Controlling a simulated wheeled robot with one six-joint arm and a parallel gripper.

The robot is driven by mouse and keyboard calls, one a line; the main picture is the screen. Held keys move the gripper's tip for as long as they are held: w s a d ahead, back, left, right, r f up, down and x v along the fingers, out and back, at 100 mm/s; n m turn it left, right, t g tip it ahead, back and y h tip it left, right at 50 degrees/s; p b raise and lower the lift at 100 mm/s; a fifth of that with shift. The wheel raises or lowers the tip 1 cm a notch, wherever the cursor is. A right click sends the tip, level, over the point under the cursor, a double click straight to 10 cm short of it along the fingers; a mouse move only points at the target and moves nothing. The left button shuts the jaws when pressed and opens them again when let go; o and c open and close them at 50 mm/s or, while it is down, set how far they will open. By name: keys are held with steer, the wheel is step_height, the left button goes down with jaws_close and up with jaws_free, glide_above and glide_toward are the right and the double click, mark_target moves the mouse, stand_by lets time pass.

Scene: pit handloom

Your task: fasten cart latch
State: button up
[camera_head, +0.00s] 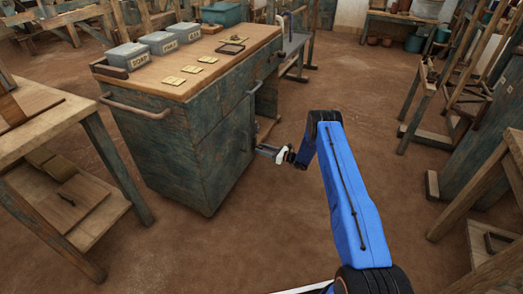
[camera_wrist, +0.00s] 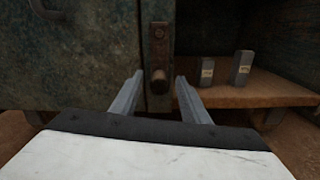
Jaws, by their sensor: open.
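The cart (camera_head: 185,155) is a worn green cabinet with a wooden top, left of centre in the head view. In the wrist view a narrow rusty latch plate (camera_wrist: 158,42) stands upright at the edge of a green panel (camera_wrist: 100,60). A round, dark knob or bolt (camera_wrist: 158,82) sticks out at its lower end. My gripper (camera_wrist: 160,80) is open and empty, its two fingers either side of the knob; I cannot tell whether they touch it. In the head view my gripper (camera_head: 270,152) is at the cart's right side, where the latch is too small to make out.
Right of the panel an open compartment holds a wooden shelf (camera_wrist: 245,94) with two small grey labelled blocks (camera_wrist: 207,72). Labelled grey boxes (camera_head: 130,56) and flat tags (camera_head: 174,81) lie on the cart top. A wooden table (camera_head: 40,112) stands at left.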

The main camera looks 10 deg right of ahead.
steer(key=shift+w+a, duration=0.15)
steer(key=shift+a, duration=0.05)
jaws_close()
stand_by(0.5)
